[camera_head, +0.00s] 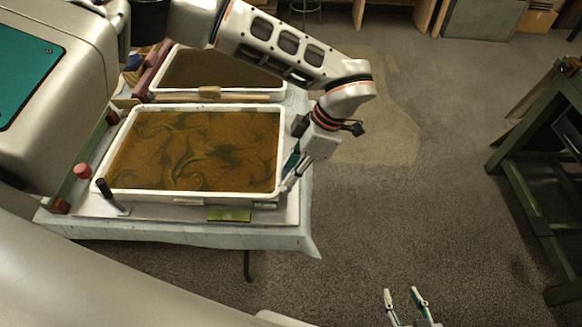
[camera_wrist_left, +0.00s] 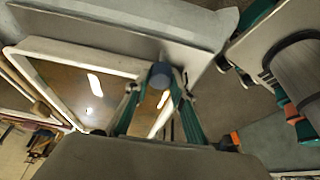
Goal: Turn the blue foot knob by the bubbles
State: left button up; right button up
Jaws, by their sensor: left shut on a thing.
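The blue foot knob (camera_wrist_left: 160,75) shows in the left wrist view between my two fingertips, beside the corner of the white-rimmed tray. My left gripper (camera_wrist_left: 158,88) is shut on it. In the head view my left gripper (camera_head: 287,186) points down at the near right corner of the front tray (camera_head: 150,195), and I cannot make out the knob there. A yellow-green strip (camera_head: 230,214), perhaps a bubble level, lies on the board in front of the tray; no bubble can be read. My right gripper (camera_head: 405,292) is open and empty over the floor.
The front tray holds brown liquid with dark swirls. A second tray (camera_head: 215,90) stands behind it, with a wooden bar between. A red knob (camera_head: 82,171) and a black upright handle (camera_head: 104,189) are at the left. A green-framed bench (camera_head: 520,185) stands at the right; floor between is clear.

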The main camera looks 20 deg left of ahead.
pick_arm(q)
jog(key=shift+r+n+g, duration=0.1)
jog(key=shift+n+g, duration=0.2)
jog(key=shift+n, duration=0.4)
jog(key=shift+n+h+p, duration=0.35)
jog(key=shift+n+h, duration=0.05)
jog(key=shift+n, duration=0.4)
jog(key=shift+g, duration=0.3)
jog(key=o, duration=1.1)
jog(key=shift+w, duration=0.1)
jog(key=v, duration=1.2)
